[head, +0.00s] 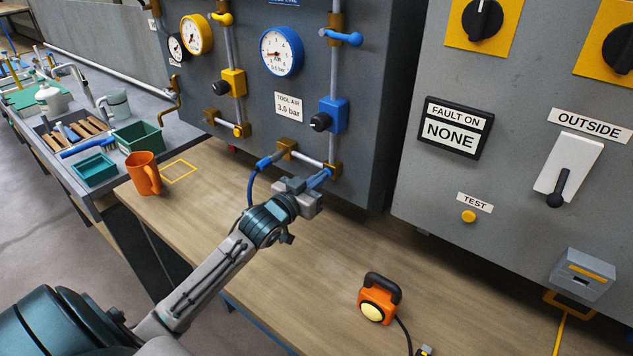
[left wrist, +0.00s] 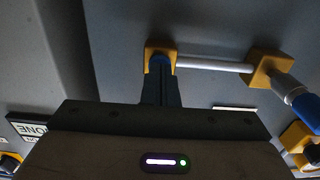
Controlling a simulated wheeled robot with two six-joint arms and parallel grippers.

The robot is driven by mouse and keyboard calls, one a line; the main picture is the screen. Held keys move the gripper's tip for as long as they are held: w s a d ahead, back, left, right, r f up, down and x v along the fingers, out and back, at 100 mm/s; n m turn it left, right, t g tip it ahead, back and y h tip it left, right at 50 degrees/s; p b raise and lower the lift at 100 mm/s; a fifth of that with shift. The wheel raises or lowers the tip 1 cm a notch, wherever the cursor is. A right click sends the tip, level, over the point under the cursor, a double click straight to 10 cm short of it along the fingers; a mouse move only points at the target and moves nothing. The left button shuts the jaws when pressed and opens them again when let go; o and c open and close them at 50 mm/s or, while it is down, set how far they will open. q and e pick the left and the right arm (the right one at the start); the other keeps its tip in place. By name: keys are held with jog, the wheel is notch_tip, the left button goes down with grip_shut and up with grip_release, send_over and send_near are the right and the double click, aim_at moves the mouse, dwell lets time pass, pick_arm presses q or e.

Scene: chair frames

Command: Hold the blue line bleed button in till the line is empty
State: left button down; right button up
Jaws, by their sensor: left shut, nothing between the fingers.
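The blue line, with its blue gauge (head: 282,51) and blue valve block (head: 333,115), runs down the grey panel to a brass fitting (head: 333,168). In the left wrist view a small blue button (left wrist: 160,61) sits on the brass block (left wrist: 153,50). My left gripper (head: 325,174) is shut and empty, its fingertips up against the button from below. The fingers partly hide the button, so I cannot tell how far in it is. The gauge needle is too small to read surely. My right gripper is not in view.
The wooden bench (head: 240,240) is mostly clear below my left arm. An orange mug (head: 143,172) stands at its left, an orange lamp (head: 378,298) at front right. A blue hose (head: 252,185) hangs beside the gripper. A grey cabinet (head: 400,150) stands at right.

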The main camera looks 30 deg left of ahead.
pick_arm(q)
jog(key=shift+w, duration=0.4)
jog(key=shift+w+r, duration=0.15)
dwell(1.3)
dwell(2.3)
jog(key=s+p, duration=0.4)
jog(key=s, duration=0.1)
jog(key=shift+s+a, duration=0.15)
jog(key=shift+f, duration=0.2)
dwell(0.7)
